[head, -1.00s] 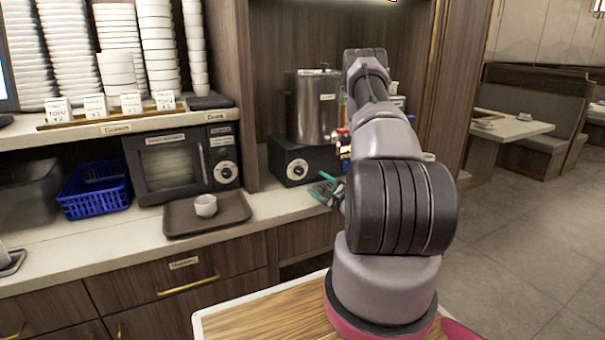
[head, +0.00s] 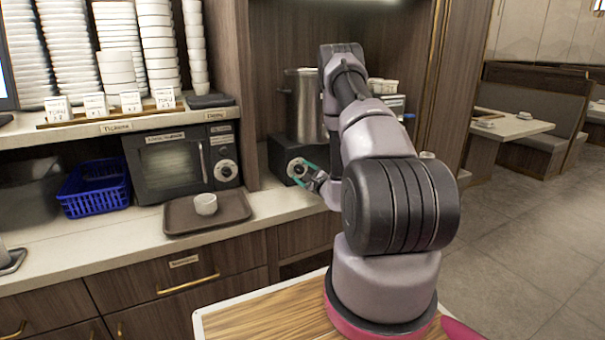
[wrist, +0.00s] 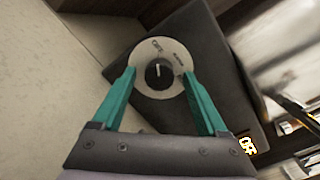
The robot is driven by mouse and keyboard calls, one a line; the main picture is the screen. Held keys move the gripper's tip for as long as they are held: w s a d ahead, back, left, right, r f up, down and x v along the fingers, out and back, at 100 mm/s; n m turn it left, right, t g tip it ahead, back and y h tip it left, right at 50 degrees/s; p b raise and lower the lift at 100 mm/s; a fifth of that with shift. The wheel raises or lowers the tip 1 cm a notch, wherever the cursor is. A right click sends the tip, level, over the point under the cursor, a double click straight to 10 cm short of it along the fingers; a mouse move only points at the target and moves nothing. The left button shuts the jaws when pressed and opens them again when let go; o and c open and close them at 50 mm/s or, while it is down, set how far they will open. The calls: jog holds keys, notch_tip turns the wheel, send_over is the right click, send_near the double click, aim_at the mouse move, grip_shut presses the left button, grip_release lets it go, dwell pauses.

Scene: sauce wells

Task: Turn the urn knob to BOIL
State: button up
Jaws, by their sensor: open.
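The urn (head: 303,106) is a tall steel pot on a black base (head: 280,153) at the back of the counter. The urn knob (wrist: 157,73) is a dark dial with a pale pointer line on a round white label plate, on the base's front. The knob also shows in the head view (head: 296,168). The plate's lettering is too blurred to read surely. My gripper (wrist: 158,74) is open, with its teal fingers on either side of the knob plate. I cannot tell whether they touch it. In the head view my gripper (head: 305,174) is just in front of the base.
A black microwave (head: 168,165) with its own dial stands to the left. A brown tray (head: 235,212) with a white cup (head: 205,204) lies on the counter before it. A blue basket (head: 95,190) is farther left. Cup stacks fill the shelf above.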

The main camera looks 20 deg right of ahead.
grip_shut()
jog(key=shift+m, duration=0.3)
jog(key=m, duration=0.5)
jog(key=shift+f, duration=0.1)
jog(key=m, duration=0.3)
jog(key=m+t, duration=0.1)
jog(key=m, duration=0.3)
jog(key=shift+a+h, duration=0.1)
jog(key=shift+h, duration=0.3)
jog(key=m, duration=0.6)
jog(key=shift+h, duration=0.4)
jog(key=m, duration=0.6)
jog(key=shift+a+h, duration=0.15)
jog(key=shift+h, duration=0.15)
jog(key=shift+m, duration=0.5)
